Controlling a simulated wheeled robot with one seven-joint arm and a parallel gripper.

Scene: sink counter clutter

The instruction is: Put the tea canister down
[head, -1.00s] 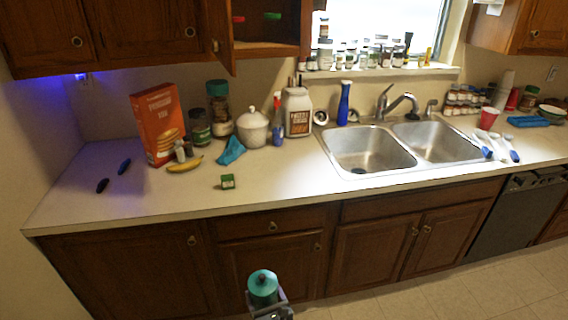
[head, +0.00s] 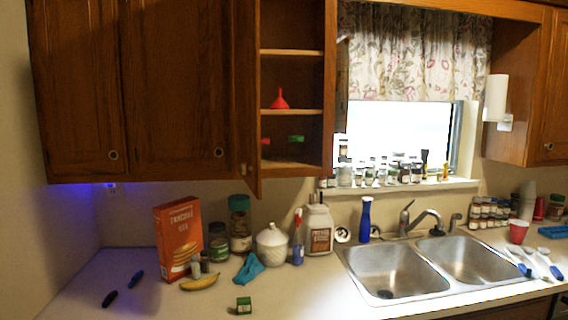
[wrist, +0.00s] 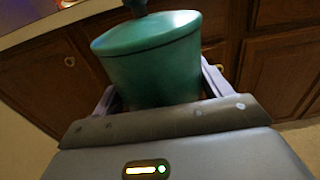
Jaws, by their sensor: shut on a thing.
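The tea canister (wrist: 150,65) is a green cylinder with a lid and a dark knob, seen close up in the wrist view. My gripper (wrist: 160,95) is shut on it, with one finger on each side. The canister's lower part is hidden by the gripper body. Lower cabinet doors show behind it, and the counter edge is at the upper left of the wrist view. Neither the canister nor my gripper is in the head view now.
The counter (head: 160,300) has a bare stretch at the front left. The sink (head: 395,275) is right. An upper cabinet (head: 290,75) is open.

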